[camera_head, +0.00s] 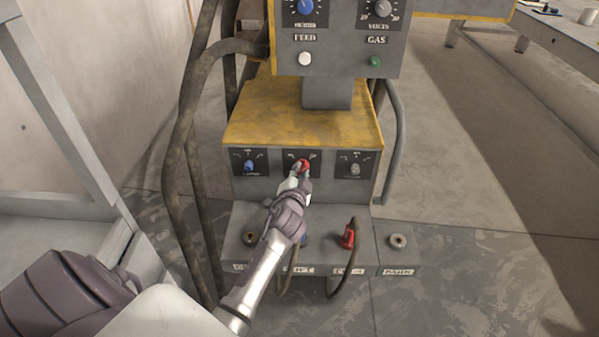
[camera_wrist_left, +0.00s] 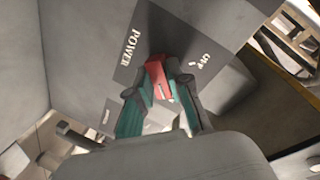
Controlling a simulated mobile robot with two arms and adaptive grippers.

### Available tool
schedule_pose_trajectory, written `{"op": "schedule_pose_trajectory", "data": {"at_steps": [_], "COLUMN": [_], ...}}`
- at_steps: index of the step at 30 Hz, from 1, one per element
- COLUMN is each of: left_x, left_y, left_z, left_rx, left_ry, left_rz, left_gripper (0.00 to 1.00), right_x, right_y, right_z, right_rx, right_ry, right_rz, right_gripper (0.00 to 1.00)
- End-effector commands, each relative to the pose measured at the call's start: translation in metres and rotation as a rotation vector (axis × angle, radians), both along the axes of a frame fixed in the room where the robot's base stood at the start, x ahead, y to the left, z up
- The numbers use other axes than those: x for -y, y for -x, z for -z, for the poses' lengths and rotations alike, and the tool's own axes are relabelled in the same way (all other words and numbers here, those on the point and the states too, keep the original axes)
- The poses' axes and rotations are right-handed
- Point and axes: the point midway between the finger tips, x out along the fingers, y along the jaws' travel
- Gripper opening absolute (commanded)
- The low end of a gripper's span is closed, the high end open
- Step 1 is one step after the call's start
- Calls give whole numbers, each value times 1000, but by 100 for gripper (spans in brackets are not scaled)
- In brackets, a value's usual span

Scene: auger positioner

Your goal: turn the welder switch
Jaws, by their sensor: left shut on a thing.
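The welder (camera_head: 262,192) is a grey box with a worn yellow top, in the middle of the head view. Its red switch (camera_head: 303,166) sits on the middle dark panel of the front face. In the left wrist view the red switch (camera_wrist_left: 158,80) shows between the fingers, beside the words POWER and OFF. My left gripper (camera_head: 300,176) is at the panel and is shut on the red switch; its teal fingers (camera_wrist_left: 160,95) lie on both sides of it. The gripper hides part of the panel. My right gripper is not in view.
A blue knob (camera_head: 249,166) and a grey knob (camera_head: 355,169) flank the switch. Below, a ledge carries a red plug (camera_head: 348,236) with a cable and a round socket (camera_head: 398,241). A control box (camera_head: 335,45) stands above. Thick hoses (camera_head: 180,150) run down the left side.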

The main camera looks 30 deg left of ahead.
Motion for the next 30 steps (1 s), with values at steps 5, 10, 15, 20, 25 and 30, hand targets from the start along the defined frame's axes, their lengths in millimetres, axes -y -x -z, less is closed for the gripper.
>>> {"op": "schedule_pose_trajectory", "data": {"at_steps": [5, 10, 15, 20, 25, 30], "left_x": [0, 0, 0, 3, 14, 30], "left_y": [-2, -1, -1, 4, 28, 62], "left_z": [-4, -3, -1, -1, -5, -11], "left_rx": [7, 5, 3, 1, 0, 0], "left_ry": [-5, -3, -2, -1, -1, 0], "left_rz": [3, 2, 1, 2, 2, 1], "left_gripper": [23, 43, 43, 43, 43, 43], "right_x": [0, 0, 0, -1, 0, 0], "right_y": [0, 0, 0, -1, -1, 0], "right_z": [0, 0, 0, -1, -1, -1], "right_rx": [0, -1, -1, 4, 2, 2], "right_ry": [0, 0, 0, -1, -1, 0], "right_rz": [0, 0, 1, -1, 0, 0], "right_gripper": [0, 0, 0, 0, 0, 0]}}
